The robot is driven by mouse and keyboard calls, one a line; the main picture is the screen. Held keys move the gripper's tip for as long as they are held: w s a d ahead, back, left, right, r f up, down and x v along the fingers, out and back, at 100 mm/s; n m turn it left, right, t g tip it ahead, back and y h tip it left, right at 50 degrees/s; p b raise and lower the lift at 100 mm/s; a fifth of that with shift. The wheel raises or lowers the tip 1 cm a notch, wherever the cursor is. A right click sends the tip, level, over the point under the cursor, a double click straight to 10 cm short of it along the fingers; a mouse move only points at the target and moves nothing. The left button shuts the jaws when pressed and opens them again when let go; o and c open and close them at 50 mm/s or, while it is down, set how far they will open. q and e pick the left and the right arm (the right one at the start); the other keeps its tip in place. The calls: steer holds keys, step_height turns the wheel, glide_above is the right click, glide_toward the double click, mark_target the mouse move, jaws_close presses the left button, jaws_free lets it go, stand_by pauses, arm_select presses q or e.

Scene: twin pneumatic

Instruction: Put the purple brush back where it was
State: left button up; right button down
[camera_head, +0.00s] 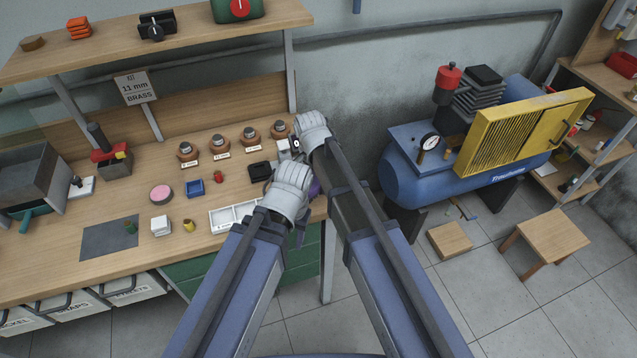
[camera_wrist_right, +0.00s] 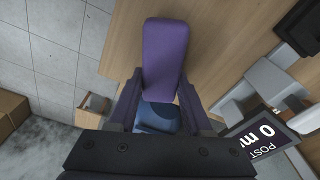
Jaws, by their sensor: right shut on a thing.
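The purple brush (camera_wrist_right: 165,60) is between the two dark fingers of my right gripper (camera_wrist_right: 160,88) in the right wrist view. The gripper is shut on it, and a blue part (camera_wrist_right: 158,116) shows between the fingers below the purple part. In the head view only a small purple patch of the brush (camera_head: 315,187) shows between my arms, near the bench's right edge. My right wrist is at the bench's right end. My left gripper (camera_head: 289,190) is over the bench's right front part; its fingers are not clear enough to judge.
A white divided tray (camera_head: 234,217) lies left of my left gripper. A small black box (camera_head: 260,171) and a labelled post stand (camera_wrist_right: 262,142) are near the bench's right end. Several brass pieces stand in a row behind. Right of the bench are open floor and a blue compressor (camera_head: 410,180).

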mark_target(315, 183)
steer(key=c, duration=0.8)
jaws_free()
steer(key=shift+f, duration=0.15)
steer(key=o, duration=0.5)
steer(key=shift+c, duration=0.2)
step_height(315, 183, up, 12)
steer(key=a+p, duration=0.1)
steer(key=p, duration=1.1)
steer(key=shift+s, duration=0.45)
